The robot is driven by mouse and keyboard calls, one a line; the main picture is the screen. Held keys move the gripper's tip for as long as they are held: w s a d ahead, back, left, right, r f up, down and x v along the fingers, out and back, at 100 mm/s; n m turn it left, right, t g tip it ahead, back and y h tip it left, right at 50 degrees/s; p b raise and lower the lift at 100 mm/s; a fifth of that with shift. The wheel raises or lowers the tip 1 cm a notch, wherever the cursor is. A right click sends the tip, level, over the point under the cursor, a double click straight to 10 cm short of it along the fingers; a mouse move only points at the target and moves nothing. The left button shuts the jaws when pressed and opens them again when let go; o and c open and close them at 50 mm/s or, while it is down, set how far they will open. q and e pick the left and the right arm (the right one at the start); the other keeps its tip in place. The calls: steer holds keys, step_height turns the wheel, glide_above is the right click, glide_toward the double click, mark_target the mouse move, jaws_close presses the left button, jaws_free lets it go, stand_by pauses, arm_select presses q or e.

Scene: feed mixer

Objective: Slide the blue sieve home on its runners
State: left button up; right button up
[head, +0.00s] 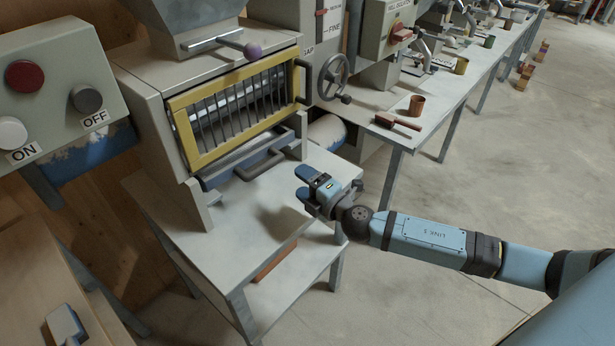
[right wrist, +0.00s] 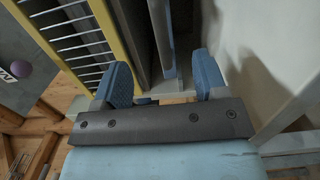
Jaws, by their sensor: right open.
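The blue sieve (head: 240,170) sits low in the machine, under the yellow barred guard (head: 178,118). Its front edge with a dark bar handle (head: 262,166) shows, and it appears to stick out a little; its rear is hidden inside the housing. My right gripper (head: 306,184) is open and empty, in front and to the right of the handle, apart from it, above the grey stand. In the right wrist view the two blue fingers (right wrist: 162,82) are spread wide. A grey-blue upright strip (right wrist: 163,38) shows beyond the gap between them; I cannot tell if it is the sieve. My left gripper is not in view.
A control box (head: 60,90) with ON and OFF buttons stands at left. A purple-knobbed lever (head: 250,50) is above the guard, and a handwheel (head: 334,78) is right of it. A long bench (head: 455,95) with cups runs back right. The stand's front top is clear.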

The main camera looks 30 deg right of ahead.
steer(key=shift+s, duration=0.1)
stand_by(0.3)
steer(key=x, duration=1.3)
steer(key=shift+w, duration=0.4)
steer(key=c, duration=1)
steer(key=o, duration=1)
steer(key=shift+f, duration=0.1)
steer(key=v, duration=1.3)
steer(key=shift+s, duration=0.4)
